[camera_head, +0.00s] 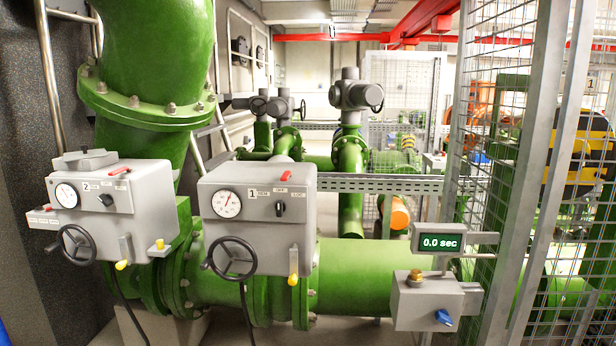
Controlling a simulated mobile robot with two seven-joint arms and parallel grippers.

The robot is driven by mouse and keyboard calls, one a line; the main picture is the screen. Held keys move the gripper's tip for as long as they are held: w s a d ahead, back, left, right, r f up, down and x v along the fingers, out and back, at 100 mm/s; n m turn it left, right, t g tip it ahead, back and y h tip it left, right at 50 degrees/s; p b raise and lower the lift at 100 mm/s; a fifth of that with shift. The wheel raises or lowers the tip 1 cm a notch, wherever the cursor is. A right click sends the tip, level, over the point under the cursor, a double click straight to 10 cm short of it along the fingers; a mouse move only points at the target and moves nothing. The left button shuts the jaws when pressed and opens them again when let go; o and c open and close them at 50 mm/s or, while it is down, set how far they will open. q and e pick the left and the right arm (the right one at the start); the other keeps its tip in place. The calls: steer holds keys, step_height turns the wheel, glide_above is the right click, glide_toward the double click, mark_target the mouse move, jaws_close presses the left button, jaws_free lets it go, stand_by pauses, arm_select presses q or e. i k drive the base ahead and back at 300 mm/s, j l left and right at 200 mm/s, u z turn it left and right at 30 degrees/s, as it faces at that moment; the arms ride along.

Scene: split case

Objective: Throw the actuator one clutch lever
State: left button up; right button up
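Actuator one (258,222) is a grey box marked 1 on the green pipework, left of centre. It has a round white dial (226,204), a black selector knob (280,208) and a black handwheel (230,258). A short grey lever with a yellow tip (293,279) hangs down at the box's lower right; it looks like the clutch lever. A small red piece (286,176) sits near the box's top edge. Neither of my grippers is in view.
Actuator two (115,205), with its own handwheel (76,245) and yellow-tipped levers, stands close on the left. A display (440,243) reading 0.0 sec stands right, above a grey box with a blue knob (443,317). Mesh fencing (495,110) bounds the right. A dark cable hangs below actuator one.

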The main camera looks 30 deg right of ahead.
mark_target(287, 175)
steer(key=z, duration=0.95)
